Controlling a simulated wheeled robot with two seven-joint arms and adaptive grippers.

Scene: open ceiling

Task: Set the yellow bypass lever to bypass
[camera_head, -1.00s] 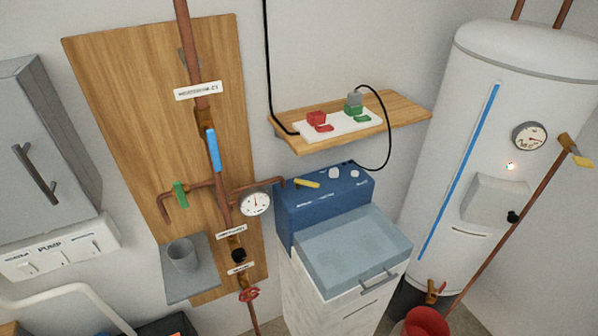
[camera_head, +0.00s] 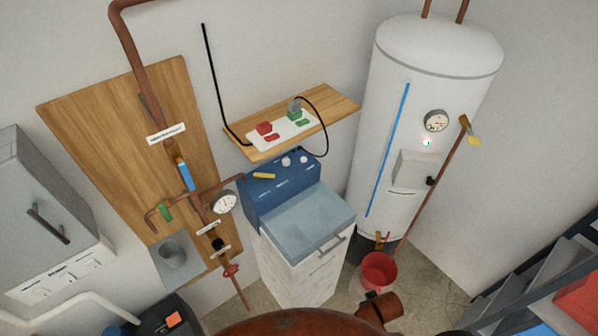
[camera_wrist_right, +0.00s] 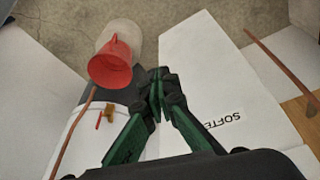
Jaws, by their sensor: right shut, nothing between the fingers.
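A yellow lever (camera_head: 264,176) lies nearly level on the left part of the blue control head (camera_head: 283,190) of the white cabinet; which marking it points to is too small to read. Neither gripper shows in the head view, and the yellow lever is not visible in the wrist view.
A wooden shelf (camera_head: 340,102) juts out above the control head. A gauge (camera_head: 223,202) and copper pipes stand close to its left. A rust-coloured curved object (camera_head: 310,322) fills the bottom edge. Dark steps (camera_head: 530,275) are at right.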

